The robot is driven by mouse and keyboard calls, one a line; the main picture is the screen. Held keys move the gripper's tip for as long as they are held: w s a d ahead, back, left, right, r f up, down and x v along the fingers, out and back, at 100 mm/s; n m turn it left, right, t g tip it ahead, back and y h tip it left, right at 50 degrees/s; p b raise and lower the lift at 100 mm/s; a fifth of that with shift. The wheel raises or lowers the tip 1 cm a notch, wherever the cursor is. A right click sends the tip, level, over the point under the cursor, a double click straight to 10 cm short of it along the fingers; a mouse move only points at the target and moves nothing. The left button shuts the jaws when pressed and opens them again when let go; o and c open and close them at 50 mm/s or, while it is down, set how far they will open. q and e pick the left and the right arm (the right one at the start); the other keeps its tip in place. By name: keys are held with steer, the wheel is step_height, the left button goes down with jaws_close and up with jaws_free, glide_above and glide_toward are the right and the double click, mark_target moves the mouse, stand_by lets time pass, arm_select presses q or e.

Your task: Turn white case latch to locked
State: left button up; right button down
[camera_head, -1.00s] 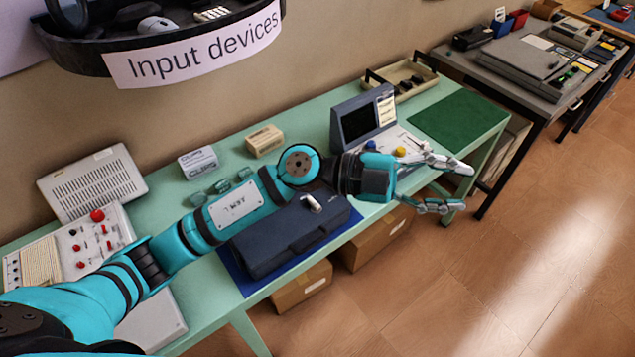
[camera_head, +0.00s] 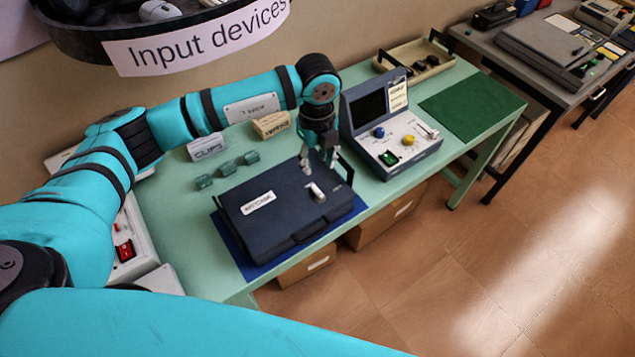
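The dark navy case (camera_head: 270,222) lies closed on a blue mat (camera_head: 234,250) on the green table. A white label is on its left part. The white latch (camera_head: 316,192) is on the right part of the lid. My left gripper (camera_head: 318,166) points down just behind and above the latch. Its fingers look apart, with nothing seen between them. I cannot tell whether a fingertip touches the latch or lid. The latch's exact angle is too small to read. My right gripper is not in view.
A console (camera_head: 392,140) with a screen and knobs stands right of the case. Small green blocks (camera_head: 228,170) and boxes marked CLIPS (camera_head: 206,148) and another label (camera_head: 271,125) sit behind it. A green mat (camera_head: 470,106) at the right is clear.

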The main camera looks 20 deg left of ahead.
mark_target(317, 190)
arm_select(q)
step_height(317, 190, down, 11)
steer(key=shift+f+p, duration=0.1)
steer(key=shift+p, duration=1.1)
jaws_close()
